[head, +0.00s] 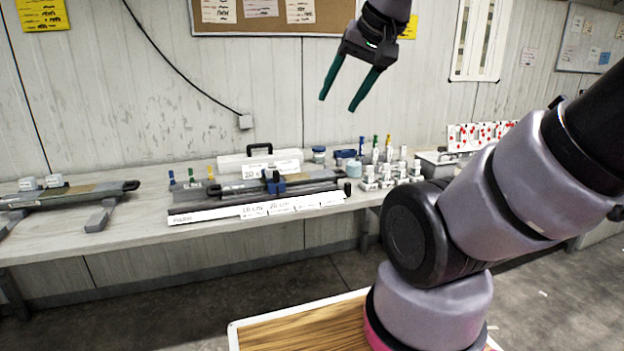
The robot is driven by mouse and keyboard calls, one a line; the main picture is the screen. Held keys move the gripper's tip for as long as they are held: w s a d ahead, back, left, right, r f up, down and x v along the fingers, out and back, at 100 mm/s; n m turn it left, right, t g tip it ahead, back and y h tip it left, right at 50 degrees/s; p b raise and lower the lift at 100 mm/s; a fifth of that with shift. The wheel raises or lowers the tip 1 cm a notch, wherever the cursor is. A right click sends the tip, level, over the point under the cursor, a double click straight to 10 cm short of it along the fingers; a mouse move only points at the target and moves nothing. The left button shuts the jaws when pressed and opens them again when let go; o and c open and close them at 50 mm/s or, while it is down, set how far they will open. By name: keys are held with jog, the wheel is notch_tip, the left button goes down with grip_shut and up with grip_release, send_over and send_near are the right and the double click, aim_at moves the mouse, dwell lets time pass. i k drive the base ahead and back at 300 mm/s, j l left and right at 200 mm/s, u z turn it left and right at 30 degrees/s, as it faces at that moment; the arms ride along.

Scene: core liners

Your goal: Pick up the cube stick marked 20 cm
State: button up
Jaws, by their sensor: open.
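My gripper (338,104) is open and empty, high above the workbench in front of the wall, fingers pointing down. A white label strip (268,209) along the bench front has several labels, one seeming to read 20 cm. Small white cube-like pieces (385,180) stand in a cluster on the right part of the bench. I cannot tell which piece, if any, is the cube stick marked 20 cm; the marks are too small to read. A white case (236,163) with a black handle has a label that may also begin with 20.
The long bench (140,219) runs along the wall. A dark tray device with a blue clamp (275,186) lies behind the strip. Another tray (70,194) with two white blocks is at the left.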

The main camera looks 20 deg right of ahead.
aim_at(403, 150)
jog(key=i+l+z, duration=0.65)
jog(key=i+z, duration=0.35)
jog(key=i+l+z, duration=0.1)
jog(key=i+l, duration=0.6)
jog(key=i, duration=0.1)
